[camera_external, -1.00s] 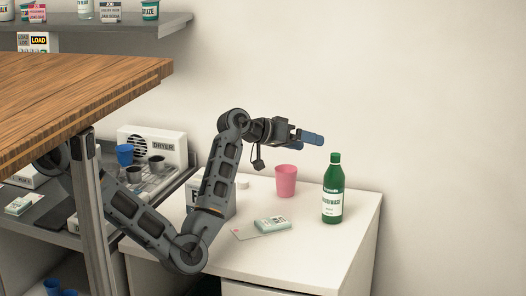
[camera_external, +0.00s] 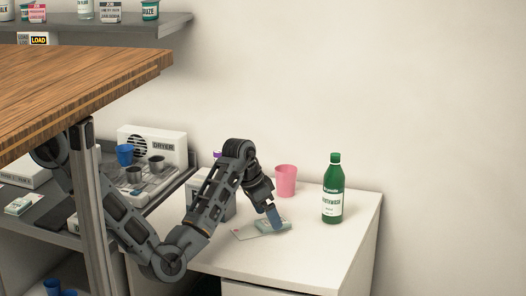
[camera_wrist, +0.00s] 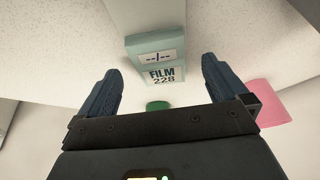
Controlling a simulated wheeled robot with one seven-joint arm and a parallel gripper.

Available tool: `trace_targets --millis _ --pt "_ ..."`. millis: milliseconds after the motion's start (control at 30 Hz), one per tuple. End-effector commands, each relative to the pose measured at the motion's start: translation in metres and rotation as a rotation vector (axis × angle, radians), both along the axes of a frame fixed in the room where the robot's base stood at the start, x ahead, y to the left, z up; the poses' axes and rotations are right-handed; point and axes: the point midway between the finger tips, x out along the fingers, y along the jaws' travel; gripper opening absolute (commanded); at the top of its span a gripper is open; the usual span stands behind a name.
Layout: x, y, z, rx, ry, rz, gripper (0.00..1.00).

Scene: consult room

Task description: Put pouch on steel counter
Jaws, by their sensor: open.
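A small white and pale green pack (camera_external: 266,227), which appears to be the pouch, lies on the white cabinet top. In the wrist view the pack (camera_wrist: 157,57) reads "FILM 228". My gripper (camera_external: 273,218) points down at the pack, its fingers overlapping it in the external view. In the wrist view my gripper (camera_wrist: 160,74) is open, with one blue finger on each side of the pack's line. I cannot tell whether the fingers touch it. The steel counter (camera_external: 38,229) is the grey surface at left, partly hidden by my arm and a table leg.
A pink cup (camera_external: 286,181) and a green bottle (camera_external: 332,195) stand behind and right of the pack. A flat card (camera_external: 247,233) lies beside it. A wooden tabletop (camera_external: 75,95) overhangs the counter.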

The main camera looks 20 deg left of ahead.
Motion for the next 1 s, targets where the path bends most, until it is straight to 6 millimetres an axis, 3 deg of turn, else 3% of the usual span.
trace_targets --millis 167,433,1000 --pt "0.005 -0.005 -0.016 0.0 0.002 0.001 1.0" --pt "0.006 -0.005 -0.018 -0.001 0.0 0.001 0.99" --pt "0.006 -0.005 -0.018 -0.001 0.0 0.001 0.44"
